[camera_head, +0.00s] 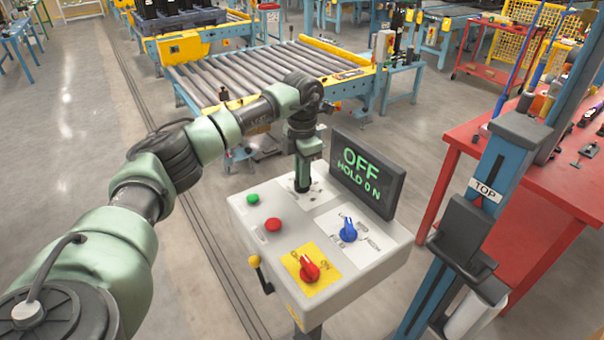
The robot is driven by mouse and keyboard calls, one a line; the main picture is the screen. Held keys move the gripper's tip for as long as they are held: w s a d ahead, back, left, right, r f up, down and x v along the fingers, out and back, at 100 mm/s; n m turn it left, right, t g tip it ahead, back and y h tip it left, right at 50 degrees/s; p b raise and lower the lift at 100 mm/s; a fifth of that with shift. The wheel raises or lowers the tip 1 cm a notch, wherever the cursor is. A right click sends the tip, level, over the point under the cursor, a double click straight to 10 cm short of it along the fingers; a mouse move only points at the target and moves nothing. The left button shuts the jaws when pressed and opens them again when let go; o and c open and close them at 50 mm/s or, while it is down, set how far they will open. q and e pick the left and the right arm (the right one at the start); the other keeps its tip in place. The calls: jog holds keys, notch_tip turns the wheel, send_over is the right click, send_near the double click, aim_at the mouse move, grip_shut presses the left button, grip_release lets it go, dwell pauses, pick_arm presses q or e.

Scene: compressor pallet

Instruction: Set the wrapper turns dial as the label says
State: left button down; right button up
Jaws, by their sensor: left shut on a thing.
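A grey control box (380,268) stands on a post in front of me. On its top are a blue dial (348,231) on a white plate, a red dial (309,270) on a yellow plate, a green button (253,198) and a red button (273,224). My left gripper (302,187) points straight down at the back of the top, over a plate with small marks. It is shut on a dial there, which its fingers mostly hide. The dial's setting and the small print cannot be read. My right gripper is not in view.
A dark screen (366,175) behind the box reads OFF and HOLD 0 N. A blue mast (482,215) marked TOP rises at the right, before a red table (462,139). A roller conveyor (262,75) lies behind.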

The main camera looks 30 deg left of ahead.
pick_arm(q)
jog(key=n, duration=0.4)
jog(key=shift+r+n, duration=0.1)
jog(key=shift+n, duration=0.2)
jog(key=n+p, duration=0.1)
jog(key=n, duration=0.4)
jog(key=shift+n, duration=0.4)
jog(key=c, duration=1.4)
grip_release()
jog(key=shift+c, duration=0.2)
